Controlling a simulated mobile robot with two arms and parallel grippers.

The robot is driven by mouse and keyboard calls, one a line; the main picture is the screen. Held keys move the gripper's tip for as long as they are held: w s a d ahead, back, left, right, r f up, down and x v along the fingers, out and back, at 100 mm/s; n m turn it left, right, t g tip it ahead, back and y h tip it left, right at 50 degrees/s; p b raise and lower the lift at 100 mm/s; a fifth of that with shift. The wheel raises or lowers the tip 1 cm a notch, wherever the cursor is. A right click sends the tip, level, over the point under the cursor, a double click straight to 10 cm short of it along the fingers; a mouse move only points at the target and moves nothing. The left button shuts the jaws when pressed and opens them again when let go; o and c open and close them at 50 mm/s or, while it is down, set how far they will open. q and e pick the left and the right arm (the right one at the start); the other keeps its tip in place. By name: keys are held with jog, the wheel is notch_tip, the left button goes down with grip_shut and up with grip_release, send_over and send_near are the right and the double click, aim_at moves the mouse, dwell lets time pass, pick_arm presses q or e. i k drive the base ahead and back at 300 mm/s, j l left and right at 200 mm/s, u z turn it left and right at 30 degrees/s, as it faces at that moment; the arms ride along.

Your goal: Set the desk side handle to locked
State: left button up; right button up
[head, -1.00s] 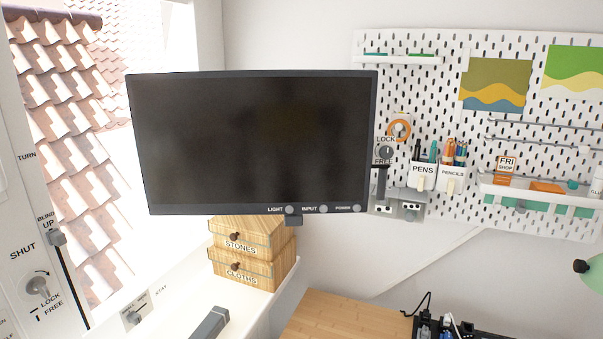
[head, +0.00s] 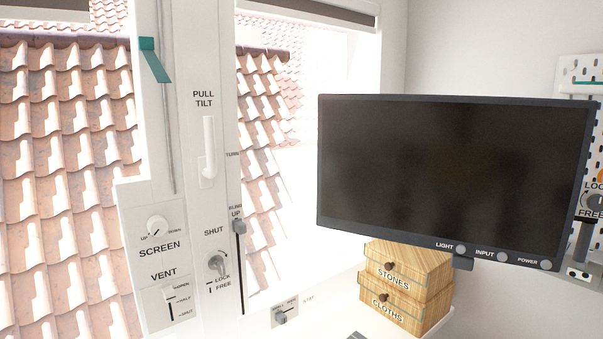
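The window post shows a round grey knob (head: 217,263) below the word SHUT, with LOCK and FREE printed under it. Its pointer is too small to read surely. Above it is an upright white handle (head: 209,147) under the words PULL and TILT. A second grey knob marked LOCK and FREE (head: 595,202) is at the right edge, beside the monitor and partly cut off. No label reading "desk side" shows, so I cannot tell which handle that is. Neither of my grippers is in view.
A large monitor (head: 450,180) fills the right. Wooden drawers marked STONES (head: 405,268) and CLOTHS (head: 395,305) stand below it. On the window post are a SCREEN dial (head: 157,226), a VENT slider (head: 169,294) and a blind slider (head: 239,226).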

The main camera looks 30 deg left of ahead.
aim_at(210, 172)
jog(key=u, duration=1.35)
